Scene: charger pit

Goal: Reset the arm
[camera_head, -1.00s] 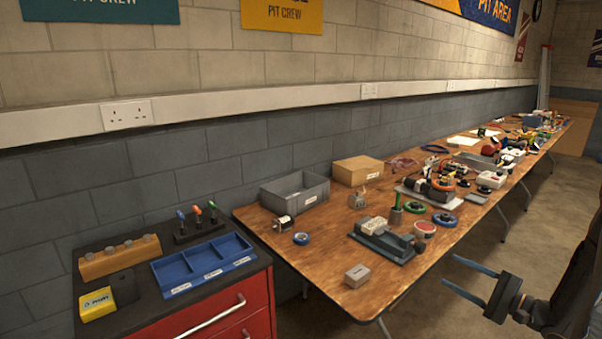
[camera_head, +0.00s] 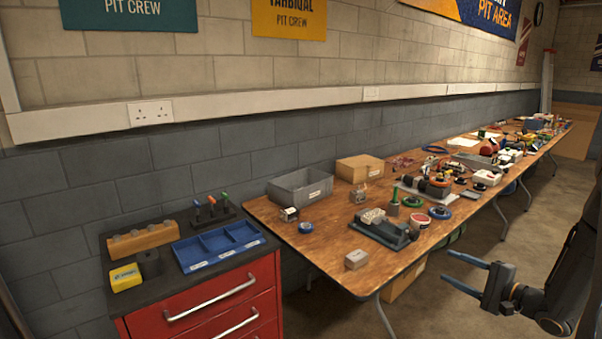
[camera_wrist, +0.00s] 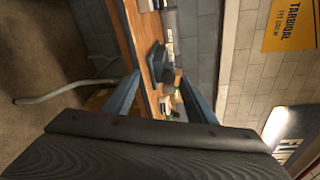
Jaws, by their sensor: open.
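My gripper (camera_head: 462,272) is at the right of the head view, in front of the long table's near edge and over the floor. Its two blue fingers are apart, point left and hold nothing. In the wrist view, the fingers (camera_wrist: 160,95) also stand wide apart with nothing between them. The wooden table (camera_head: 320,237) shows beyond them there, turned on its side. My dark forearm runs down the right edge of the head view.
A red drawer cabinet (camera_head: 205,312) stands at left with a blue tray (camera_head: 217,246) on top. The table holds a grey bin (camera_head: 300,187), a cardboard box (camera_head: 360,168), a grey vise-like fixture (camera_head: 383,232) and much clutter farther back. Open floor (camera_head: 545,215) lies right of the table.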

